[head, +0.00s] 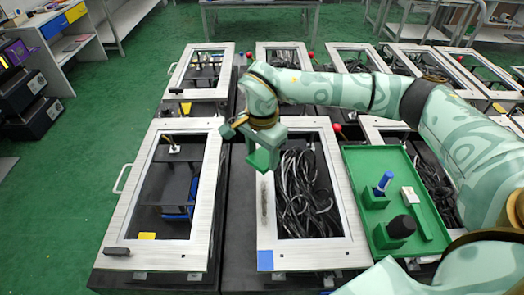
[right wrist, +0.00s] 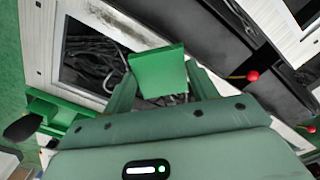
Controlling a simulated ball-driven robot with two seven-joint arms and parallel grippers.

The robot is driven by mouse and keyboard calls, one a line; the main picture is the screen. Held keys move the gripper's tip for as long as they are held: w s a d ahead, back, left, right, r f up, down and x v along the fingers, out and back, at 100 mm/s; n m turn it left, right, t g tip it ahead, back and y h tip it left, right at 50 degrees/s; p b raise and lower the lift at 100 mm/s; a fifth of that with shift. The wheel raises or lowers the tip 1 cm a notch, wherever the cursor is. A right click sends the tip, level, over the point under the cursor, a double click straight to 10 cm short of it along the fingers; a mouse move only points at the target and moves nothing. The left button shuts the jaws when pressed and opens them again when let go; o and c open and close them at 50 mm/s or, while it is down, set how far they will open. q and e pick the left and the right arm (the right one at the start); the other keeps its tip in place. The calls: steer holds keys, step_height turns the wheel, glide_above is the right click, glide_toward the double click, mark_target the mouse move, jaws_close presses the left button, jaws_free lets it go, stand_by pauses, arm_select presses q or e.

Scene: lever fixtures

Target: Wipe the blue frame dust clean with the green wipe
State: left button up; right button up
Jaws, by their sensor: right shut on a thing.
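The green wipe (head: 262,161) is a small green block held in my right gripper (head: 266,143). In the right wrist view the wipe (right wrist: 158,72) sits between the two fingers of my gripper (right wrist: 162,88). The pale frame with a blue square (head: 265,260) surrounds a box of dark cables. A dark dust smudge (head: 264,200) lies along its left side; a dark smudge (right wrist: 108,14) also shows at the top of the right wrist view. The wipe is over the frame's upper left part, above the smudge in the head view; I cannot tell whether it touches. My left gripper is out of view.
A green tray (head: 432,247) right of the frame holds a blue-handled tool (head: 384,182), a white item (head: 410,195) and a black knob (head: 402,226). A frame with a yellow square (head: 147,236) stands to the left. Red balls (head: 337,128) on levers stick up nearby.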

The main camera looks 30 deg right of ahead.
steer(key=shift+f+b, duration=0.45)
steer(key=shift+f, duration=0.4)
steer(key=shift+w+f+b, duration=0.1)
steer(key=shift+f+b, duration=0.3)
steer(key=shift+f, duration=0.05)
steer(key=shift+r, duration=0.25)
steer(key=p, duration=0.1)
steer(key=h+p, duration=0.1)
steer(key=shift+r+p, duration=0.25)
steer(key=shift+p, duration=0.05)
steer(key=shift+t+h, duration=0.3)
steer(key=shift+f, duration=0.1)
